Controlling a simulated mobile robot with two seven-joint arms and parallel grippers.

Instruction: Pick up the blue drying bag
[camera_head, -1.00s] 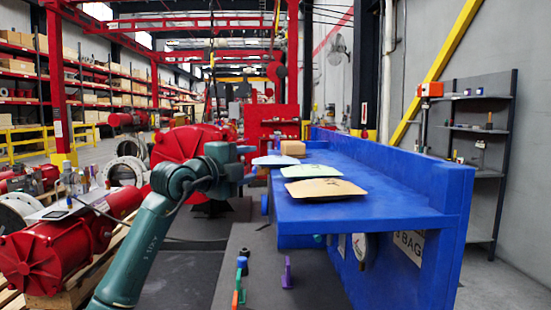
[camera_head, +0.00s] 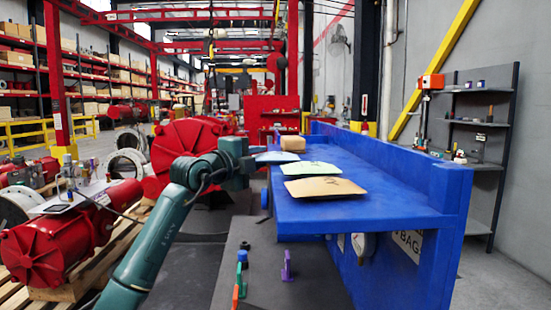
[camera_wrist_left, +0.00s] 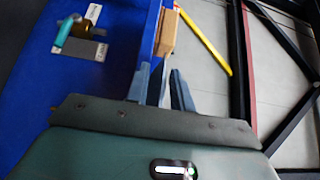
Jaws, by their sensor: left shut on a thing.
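The pale blue drying bag (camera_head: 278,157) lies at the far left edge of the blue bench shelf. My left gripper (camera_head: 255,158) reaches it from the left and is shut on its near left edge. In the left wrist view, the two blue-grey fingers (camera_wrist_left: 164,88) stand close together with a thin pale edge of the bag (camera_wrist_left: 158,82) between them. The bag is seen nearly edge-on there, and the grip is partly hidden. My right gripper is not in view.
A green bag (camera_head: 310,168) and a tan bag (camera_head: 325,187) lie nearer on the blue bench (camera_head: 375,208). A brown box (camera_head: 292,143) stands behind the blue bag and shows in the wrist view (camera_wrist_left: 166,35). A raised wall lines the bench's right side.

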